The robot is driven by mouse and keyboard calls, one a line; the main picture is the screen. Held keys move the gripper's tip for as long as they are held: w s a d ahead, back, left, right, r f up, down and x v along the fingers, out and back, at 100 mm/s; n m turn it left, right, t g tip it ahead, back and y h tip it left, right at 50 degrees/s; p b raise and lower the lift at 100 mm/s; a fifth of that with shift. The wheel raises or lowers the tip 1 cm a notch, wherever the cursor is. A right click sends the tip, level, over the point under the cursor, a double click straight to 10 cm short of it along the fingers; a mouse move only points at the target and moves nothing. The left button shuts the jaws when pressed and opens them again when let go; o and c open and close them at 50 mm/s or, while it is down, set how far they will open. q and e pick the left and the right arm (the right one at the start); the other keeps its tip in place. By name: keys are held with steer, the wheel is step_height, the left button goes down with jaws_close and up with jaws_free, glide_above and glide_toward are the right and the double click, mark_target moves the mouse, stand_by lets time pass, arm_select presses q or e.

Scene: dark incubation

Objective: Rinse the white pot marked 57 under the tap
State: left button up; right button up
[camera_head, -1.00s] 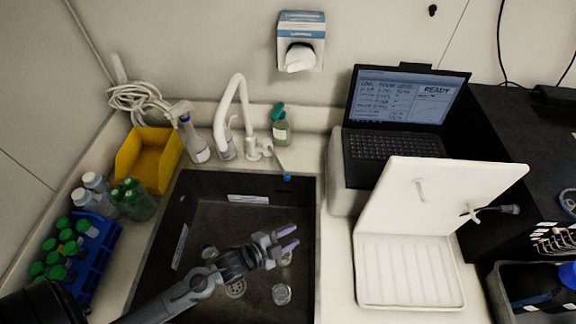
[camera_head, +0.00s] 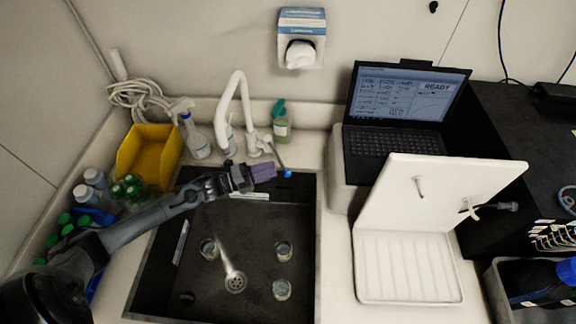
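Small clear-looking pots stand in the dark sink (camera_head: 306,215): one at the left (camera_head: 208,249), one at the right (camera_head: 283,250) and one lower right (camera_head: 281,289). No marking is readable, so I cannot tell which is 57. The white tap (camera_head: 244,112) arches over the sink's back edge. Its lever has a blue tip (camera_head: 287,173). My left gripper (camera_head: 270,171) is at the sink's back edge, its purple fingers just left of the blue tip; contact is unclear. No gap shows between the fingers. A pale streak like running water (camera_head: 227,262) reaches the drain. My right gripper is out of view.
A yellow bin (camera_head: 150,158), a spray bottle (camera_head: 195,138) and green-capped bottles (camera_head: 134,191) crowd the left side. A green-topped soap bottle (camera_head: 281,125) stands behind the sink. A laptop (camera_head: 398,144) and an open white case (camera_head: 408,270) are at the right.

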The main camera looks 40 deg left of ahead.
mark_target(283, 165)
arm_select(q)
steer(key=b+x, duration=0.1)
steer(key=x, duration=0.4)
steer(key=shift+w+d+f, duration=0.1)
steer(key=shift+w, duration=0.05)
steer(key=shift+b+x, duration=0.45)
steer(key=shift+x, duration=0.45)
steer(key=shift+c, duration=0.3)
jaws_close()
